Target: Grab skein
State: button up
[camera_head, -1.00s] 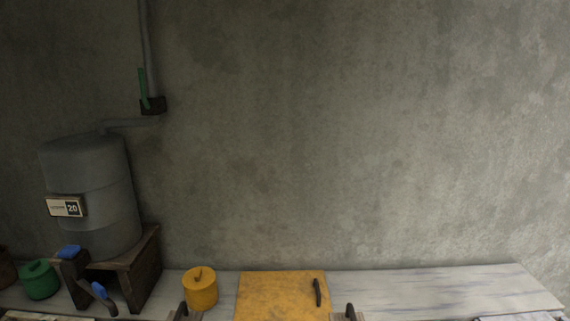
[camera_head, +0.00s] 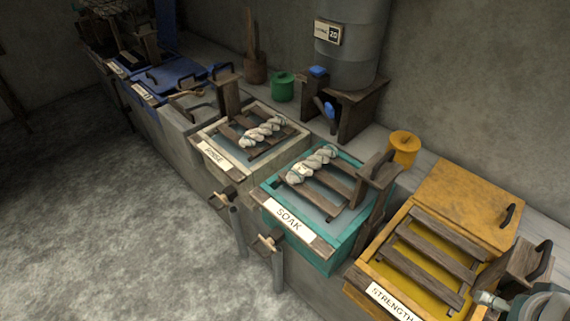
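One pale, twisted skein (camera_head: 312,164) lies on the wooden slats over the teal soak vat (camera_head: 336,249). Another pale skein (camera_head: 261,133) lies on the slats of the cream-coloured vat (camera_head: 212,163) to its left, whose label is hard to read. A part of my arm shows at the bottom right corner, beside the yellow strength vat (camera_head: 455,292). My gripper's fingertips cannot be made out there. No skein is seen touching my arm.
A yellow lid (camera_head: 464,203) with a black handle lies behind the yellow vat. A yellow pot (camera_head: 403,147), green pot (camera_head: 283,86) and grey tank (camera_head: 350,45) stand along the wall. Blue lids (camera_head: 170,76) are farther left. The grey floor (camera_head: 90,220) in front is clear.

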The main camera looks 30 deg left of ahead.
aim_at(296, 175)
jog(key=j+u, duration=0.1)
jog(key=u, duration=0.3)
jog(key=k+j+u, duration=0.1)
jog(key=u, duration=0.25)
jog(key=j+u, duration=0.1)
jog(key=u, duration=0.3)
jog(key=i+j+z, duration=0.1)
jog(key=j, duration=0.25)
jog(key=i+j+z, duration=0.1)
jog(key=i+j, duration=0.2)
jog(key=i+j+z, duration=0.1)
jog(key=j, duration=0.4)
jog(key=i+j+z, duration=0.1)
jog(key=j, duration=0.3)
jog(key=i, duration=0.1)
